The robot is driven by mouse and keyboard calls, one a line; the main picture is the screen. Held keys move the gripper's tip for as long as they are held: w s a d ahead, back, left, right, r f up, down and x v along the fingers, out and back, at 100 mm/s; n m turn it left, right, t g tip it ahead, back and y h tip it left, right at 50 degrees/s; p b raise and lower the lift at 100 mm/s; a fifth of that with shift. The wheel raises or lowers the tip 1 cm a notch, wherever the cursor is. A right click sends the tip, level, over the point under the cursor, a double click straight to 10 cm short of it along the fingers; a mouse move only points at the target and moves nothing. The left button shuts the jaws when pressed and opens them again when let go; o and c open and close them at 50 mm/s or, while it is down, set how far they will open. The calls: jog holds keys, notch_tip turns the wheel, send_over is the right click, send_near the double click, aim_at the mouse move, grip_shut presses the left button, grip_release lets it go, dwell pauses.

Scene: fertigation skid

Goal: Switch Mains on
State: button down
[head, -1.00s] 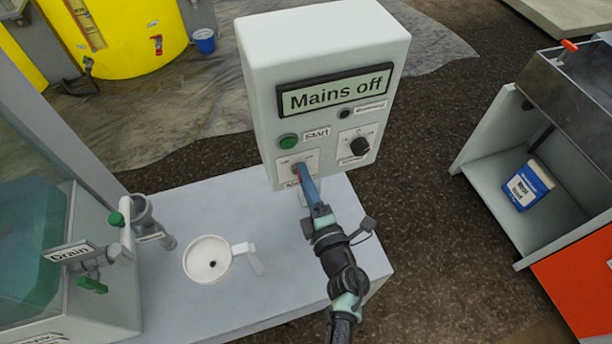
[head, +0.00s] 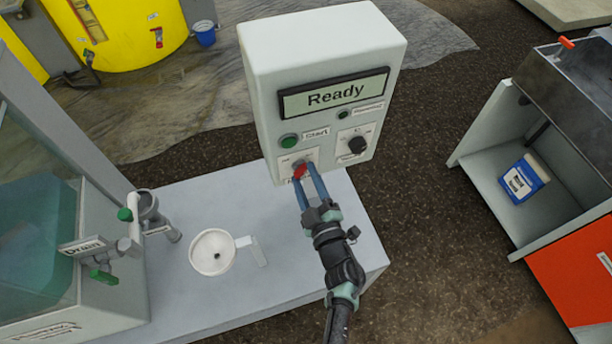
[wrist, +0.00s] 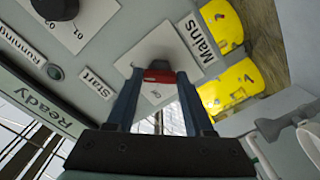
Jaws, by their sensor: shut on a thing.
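The control box (head: 322,100) stands at the back of the grey bench. Its display (head: 334,96) reads "Ready"; the display also shows at the left of the wrist view (wrist: 38,101). The red Mains switch (head: 300,172) is low on the box's front. In the wrist view the switch handle (wrist: 158,75) sits between my fingertips, beside the "Mains" label (wrist: 198,36). My gripper (head: 309,178) reaches the switch from the front, with its two blue fingers shut on the handle. The fingers partly hide the switch plate.
A green Start button (head: 289,140) and a dark knob (head: 357,146) are above the switch. A white round cup (head: 212,252) with a handle is on the bench. A tank with a Drain valve (head: 103,275) is at the left. A blue-and-white container (head: 525,179) sits in an open cabinet at the right.

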jog(key=shift+m, duration=0.3)
dwell(0.4)
jog(key=shift+c, duration=1.4)
grip_release()
jog(key=shift+s, duration=0.1)
jog(key=v, duration=1.2)
jog(key=shift+s, duration=0.4)
jog(key=shift+d, duration=0.15)
